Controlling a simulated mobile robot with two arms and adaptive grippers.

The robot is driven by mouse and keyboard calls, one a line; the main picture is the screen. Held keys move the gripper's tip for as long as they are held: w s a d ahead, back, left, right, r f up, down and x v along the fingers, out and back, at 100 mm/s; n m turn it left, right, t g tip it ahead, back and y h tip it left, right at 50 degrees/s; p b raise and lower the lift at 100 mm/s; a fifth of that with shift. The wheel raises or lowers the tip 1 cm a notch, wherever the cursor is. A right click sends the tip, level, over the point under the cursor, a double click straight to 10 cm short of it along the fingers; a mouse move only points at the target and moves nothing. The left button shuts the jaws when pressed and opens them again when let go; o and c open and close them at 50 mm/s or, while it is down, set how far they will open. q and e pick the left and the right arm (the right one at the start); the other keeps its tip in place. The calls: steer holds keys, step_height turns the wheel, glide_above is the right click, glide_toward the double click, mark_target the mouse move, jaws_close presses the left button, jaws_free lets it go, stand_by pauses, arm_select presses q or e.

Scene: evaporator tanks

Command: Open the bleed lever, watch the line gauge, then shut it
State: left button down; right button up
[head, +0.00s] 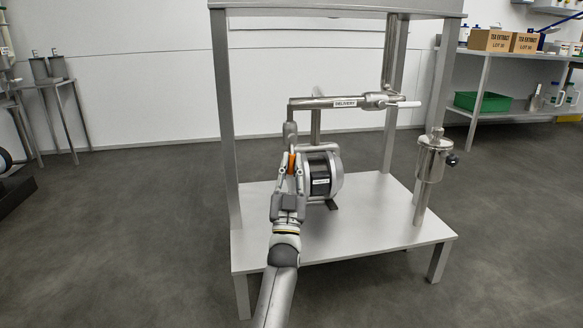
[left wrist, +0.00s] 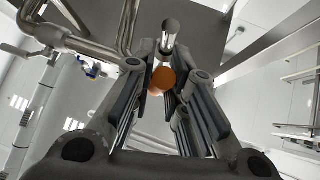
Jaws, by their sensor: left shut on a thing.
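The bleed lever has an orange grip (head: 292,163) on the front left of the pipework, below the elbow of the horizontal pipe. Its rounded orange end (left wrist: 163,78) also shows in the left wrist view, with a metal stub beyond it. My left gripper (head: 291,168) is shut on this orange grip, one finger on each side. The fingers hide much of it, so I cannot tell the lever's angle. I cannot make out a gauge dial in either view. My right gripper is not in view.
A horizontal pipe with a label plate (head: 345,102) runs above a round pump (head: 322,176) on a steel stand (head: 390,215). A white-handled valve (head: 408,104) is at the pipe's right end. A metal canister (head: 433,160) stands at right. Stand legs flank the pipework.

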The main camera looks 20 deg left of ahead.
arm_select(q)
steer(key=shift+f, duration=0.1)
steer(key=c, duration=1.4)
jaws_free()
steer(key=shift+c, duration=0.2)
step_height(320, 180, up, 10)
steer(key=shift+r, duration=0.1)
stand_by(0.3)
